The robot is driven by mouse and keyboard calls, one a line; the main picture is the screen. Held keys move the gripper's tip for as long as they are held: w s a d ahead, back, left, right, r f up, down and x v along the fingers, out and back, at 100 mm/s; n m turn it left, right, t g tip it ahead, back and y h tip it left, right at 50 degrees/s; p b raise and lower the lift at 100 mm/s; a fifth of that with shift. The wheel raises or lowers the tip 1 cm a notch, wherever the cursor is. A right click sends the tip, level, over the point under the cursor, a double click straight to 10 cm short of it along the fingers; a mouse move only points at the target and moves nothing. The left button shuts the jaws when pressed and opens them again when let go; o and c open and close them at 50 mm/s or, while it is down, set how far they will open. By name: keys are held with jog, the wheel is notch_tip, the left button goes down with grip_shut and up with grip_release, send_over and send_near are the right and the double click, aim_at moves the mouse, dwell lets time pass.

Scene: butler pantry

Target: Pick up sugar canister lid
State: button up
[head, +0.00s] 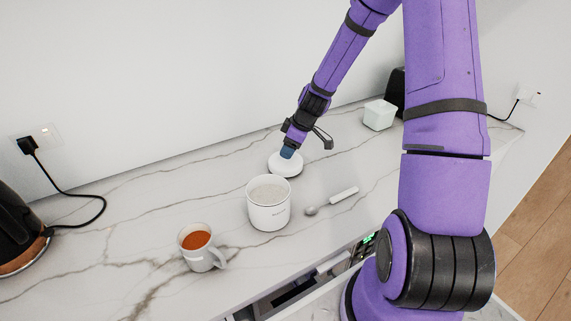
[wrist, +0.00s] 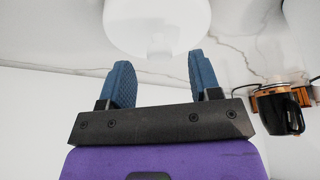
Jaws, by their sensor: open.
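The sugar canister lid (head: 285,166) is a white disc lying on the marble counter behind the canister. In the wrist view the lid (wrist: 150,22) fills the top middle, with a small pale knob (wrist: 159,55) on it. The open sugar canister (head: 268,208) is white and full of pale grains. My gripper (head: 288,153) is at the lid in the head view. In the wrist view my gripper (wrist: 160,75) is open, its two blue fingers on either side of the knob's line. I cannot tell whether the fingers touch the lid.
A mug of tea (head: 200,248) stands front left of the canister. A spoon (head: 332,201) lies to its right. A white container (head: 379,115) stands at the back right. A black kettle (head: 18,232) is at the far left; it also shows in the wrist view (wrist: 277,113).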

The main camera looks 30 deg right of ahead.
jog(key=shift+x, duration=1.15)
grip_shut()
jog(key=shift+r, duration=0.1)
